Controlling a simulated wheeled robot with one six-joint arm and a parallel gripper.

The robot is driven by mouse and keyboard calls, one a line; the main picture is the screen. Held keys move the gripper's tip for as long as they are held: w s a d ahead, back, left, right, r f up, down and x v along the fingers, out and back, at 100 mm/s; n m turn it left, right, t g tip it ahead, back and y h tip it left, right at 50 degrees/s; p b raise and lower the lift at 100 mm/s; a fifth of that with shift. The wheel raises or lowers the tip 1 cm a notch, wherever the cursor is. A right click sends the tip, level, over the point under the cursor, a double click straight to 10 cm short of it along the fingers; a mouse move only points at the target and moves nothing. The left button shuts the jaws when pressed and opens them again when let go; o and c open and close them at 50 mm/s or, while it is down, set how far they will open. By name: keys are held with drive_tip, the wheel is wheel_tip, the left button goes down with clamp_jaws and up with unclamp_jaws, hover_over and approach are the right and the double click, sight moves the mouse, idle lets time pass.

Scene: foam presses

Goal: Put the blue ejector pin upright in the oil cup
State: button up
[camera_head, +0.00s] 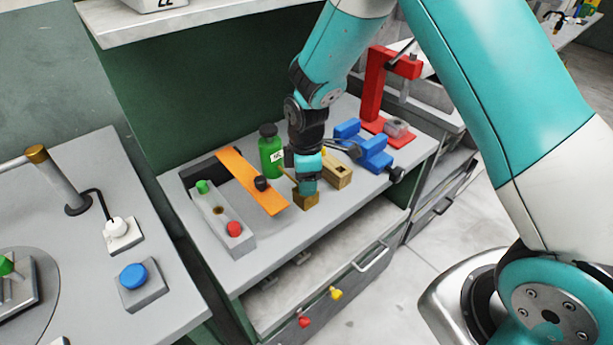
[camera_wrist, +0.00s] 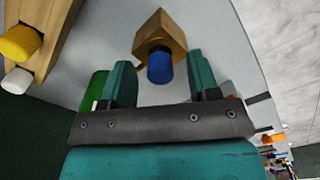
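The brass, square-sided oil cup (camera_head: 306,202) stands near the front edge of the grey bench, directly below my gripper (camera_head: 307,185). In the wrist view the cup (camera_wrist: 160,30) shows just beyond the fingertips. The blue ejector pin (camera_wrist: 160,68) shows there as a blue round head in front of the cup's opening; its shank is hidden. My gripper (camera_wrist: 160,82) is open, with a finger on either side of the blue head and a gap at each side. The pin is hidden in the head view.
Right of the cup are a wooden block (camera_head: 338,172), a blue vise (camera_head: 368,152) and a red press (camera_head: 372,90). A green bottle (camera_head: 270,150) stands behind; an orange strip (camera_head: 250,180) and grey pin block (camera_head: 218,222) lie left. An open drawer is below.

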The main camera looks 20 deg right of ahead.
wheel_tip(320, 180, up, 18)
drive_tip(key=b, duration=0.2)
drive_tip(key=shift+f, duration=0.25)
idle(0.4)
drive_tip(key=s+a+r+m+y, duration=0.2)
drive_tip(key=s+m, duration=0.2)
drive_tip(key=s, duration=0.8)
drive_tip(key=s+a+r+m+y, duration=0.2)
drive_tip(key=s+m, duration=0.1)
drive_tip(key=s, duration=0.9)
drive_tip(key=shift+s+a+r+m, duration=0.15)
drive_tip(key=shift+s+a+m, duration=0.2)
drive_tip(key=shift+a+m, duration=0.05)
